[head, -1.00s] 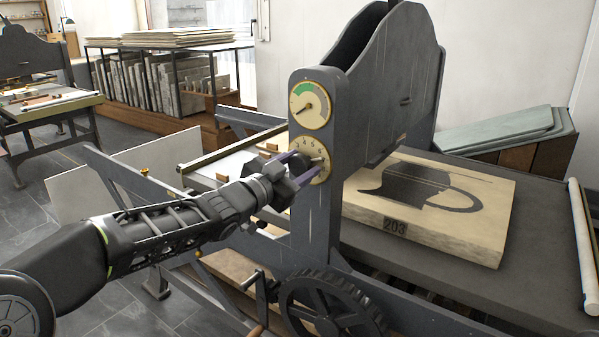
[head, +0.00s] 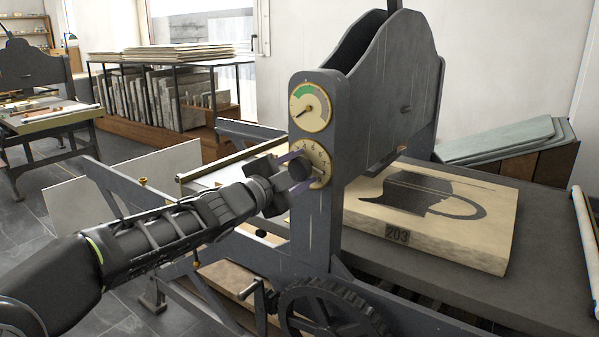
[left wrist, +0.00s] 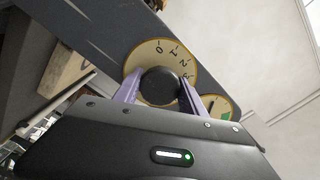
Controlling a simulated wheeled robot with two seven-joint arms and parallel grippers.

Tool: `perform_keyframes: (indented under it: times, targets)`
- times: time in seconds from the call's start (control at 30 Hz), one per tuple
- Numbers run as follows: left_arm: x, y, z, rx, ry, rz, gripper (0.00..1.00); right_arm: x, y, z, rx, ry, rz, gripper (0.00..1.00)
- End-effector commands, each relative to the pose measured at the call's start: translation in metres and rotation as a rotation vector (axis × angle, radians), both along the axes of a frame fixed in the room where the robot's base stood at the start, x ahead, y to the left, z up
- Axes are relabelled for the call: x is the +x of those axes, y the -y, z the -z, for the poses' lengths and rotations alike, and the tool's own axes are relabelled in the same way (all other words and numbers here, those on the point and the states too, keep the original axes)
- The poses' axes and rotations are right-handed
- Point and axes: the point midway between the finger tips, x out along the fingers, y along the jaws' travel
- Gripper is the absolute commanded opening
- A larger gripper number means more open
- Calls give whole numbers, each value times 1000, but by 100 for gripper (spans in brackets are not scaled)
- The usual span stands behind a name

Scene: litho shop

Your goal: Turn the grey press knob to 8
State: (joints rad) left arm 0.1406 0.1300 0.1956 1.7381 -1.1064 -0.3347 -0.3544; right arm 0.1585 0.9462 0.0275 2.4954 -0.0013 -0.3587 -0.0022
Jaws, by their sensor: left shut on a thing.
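The grey press knob (left wrist: 160,87) sits in front of a cream dial with a brass rim (left wrist: 184,57) on the press upright. In the left wrist view the numbers 0, 1, 2 and part of a 3 show beside it. In the head view the dial (head: 318,153) is partly covered by my left gripper (head: 301,172) and the knob. My left gripper is shut on the knob, with a purple finger on each side. The pointer and its reading cannot be made out. My right gripper is not in view.
A gauge with a green band (head: 310,107) sits just above the dial. A spoked wheel (head: 335,310) is below. A stone block marked 203 (head: 500,225) lies on the press bed (head: 420,275) to the right. Stone slabs stand on a rack behind.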

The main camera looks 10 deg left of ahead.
Motion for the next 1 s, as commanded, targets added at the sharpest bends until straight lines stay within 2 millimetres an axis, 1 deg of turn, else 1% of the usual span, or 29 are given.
perform_keyframes:
  times: [0.33, 0.37, 0.6, 0.87, 1.0]
  targets:
    - [0, 0, 1, 4, -1, 0, 8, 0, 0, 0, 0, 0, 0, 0]
    - [0, 0, 1, 4, -1, 0, 49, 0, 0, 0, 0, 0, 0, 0]
    - [0, 0, 1, 3, 0, 0, 69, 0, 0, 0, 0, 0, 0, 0]
    - [-1, 0, 0, 3, 1, 0, 69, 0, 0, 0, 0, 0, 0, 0]
    - [-8, -3, -1, 3, 2, -1, 69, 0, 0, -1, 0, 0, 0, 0]
